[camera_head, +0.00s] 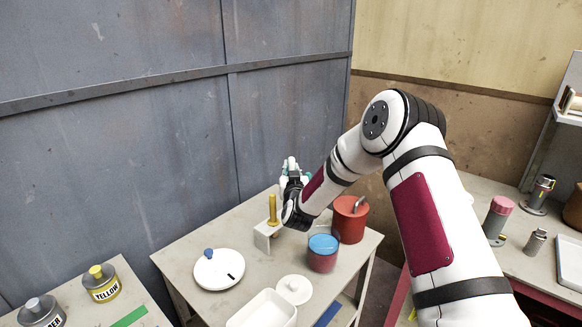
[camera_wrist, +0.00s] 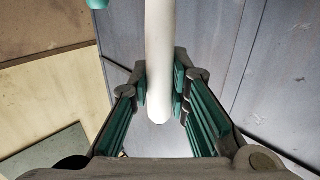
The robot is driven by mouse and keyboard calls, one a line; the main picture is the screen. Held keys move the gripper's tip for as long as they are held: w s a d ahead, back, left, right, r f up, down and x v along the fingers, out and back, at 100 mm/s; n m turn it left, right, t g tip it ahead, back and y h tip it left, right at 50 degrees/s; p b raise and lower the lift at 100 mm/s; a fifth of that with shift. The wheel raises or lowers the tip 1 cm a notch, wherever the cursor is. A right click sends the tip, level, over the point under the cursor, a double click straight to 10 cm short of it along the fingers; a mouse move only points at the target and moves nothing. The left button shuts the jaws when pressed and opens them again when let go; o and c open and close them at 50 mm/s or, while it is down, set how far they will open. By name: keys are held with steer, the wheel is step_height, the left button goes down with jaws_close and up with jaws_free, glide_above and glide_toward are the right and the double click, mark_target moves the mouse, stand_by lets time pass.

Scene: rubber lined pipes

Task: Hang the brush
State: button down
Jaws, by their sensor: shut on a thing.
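My gripper (camera_wrist: 160,95) is shut on a smooth white rounded rod (camera_wrist: 159,60), which looks like the brush's handle. The rod runs up out of the wrist view, and its bristle end cannot be made out. In the head view my gripper (camera_head: 292,178) is raised above the far part of the table, and a bit of white shows at its tip. A small white bracket (camera_head: 264,236) stands on the table just left of and below my wrist. A yellow upright cylinder (camera_head: 272,208) shows at the bracket; whether it is fixed to it I cannot tell.
A red pot (camera_head: 350,220) and a blue-topped red jar (camera_head: 322,254) stand right of the bracket. A white round lidded thing (camera_head: 218,269), a small white lid (camera_head: 294,289) and a white tray (camera_head: 240,318) are nearer. The grey wall (camera_head: 120,150) rises behind the table.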

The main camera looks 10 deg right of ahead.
steer(key=shift+f+b, duration=1.5)
steer(key=shift+f, duration=2.85)
steer(key=c, duration=1.4)
jaws_free()
steer(key=shift+c, duration=0.2)
steer(key=s+a, duration=0.2)
steer(key=s, duration=1)
steer(key=shift+w, duration=0.1)
